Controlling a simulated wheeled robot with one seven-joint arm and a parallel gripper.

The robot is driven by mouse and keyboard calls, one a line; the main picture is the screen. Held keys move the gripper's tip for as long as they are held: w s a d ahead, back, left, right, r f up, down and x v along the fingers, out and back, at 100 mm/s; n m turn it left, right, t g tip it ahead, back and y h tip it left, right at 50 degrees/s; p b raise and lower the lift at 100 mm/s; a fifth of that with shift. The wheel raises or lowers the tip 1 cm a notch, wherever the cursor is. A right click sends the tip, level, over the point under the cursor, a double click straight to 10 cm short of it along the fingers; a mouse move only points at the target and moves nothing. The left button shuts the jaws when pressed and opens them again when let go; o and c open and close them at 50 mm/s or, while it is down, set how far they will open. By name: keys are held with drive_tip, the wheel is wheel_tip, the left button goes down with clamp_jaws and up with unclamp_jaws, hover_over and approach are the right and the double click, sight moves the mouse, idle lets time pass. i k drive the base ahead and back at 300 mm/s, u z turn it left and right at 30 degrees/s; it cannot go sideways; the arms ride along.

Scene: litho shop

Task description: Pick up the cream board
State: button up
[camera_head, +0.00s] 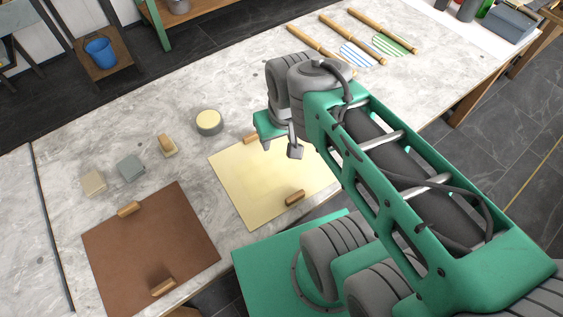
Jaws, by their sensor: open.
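The cream board (251,181) lies flat on the marble-topped table, with two wooden handles, one at its far edge (250,138) and one near its front edge (295,198). My gripper (281,150) is above the far right part of the board, close to the far handle and to its right. It is open and holds nothing that I can see. My arm hides the board's right side. Whether the fingers touch the board cannot be told.
A brown board (150,245) with two wooden handles lies to the left. A round tin (209,122), a wooden-handled brush (167,145), a grey block (131,167) and a beige block (93,182) sit behind. Several wooden rollers or flags (352,43) lie at the back. The table's middle back is clear.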

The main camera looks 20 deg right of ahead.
sight(262, 185)
drive_tip(key=z, duration=0.05)
drive_tip(key=k, duration=1.1)
drive_tip(key=u, duration=1.05)
drive_tip(key=i, duration=0.85)
drive_tip(key=z, duration=0.05)
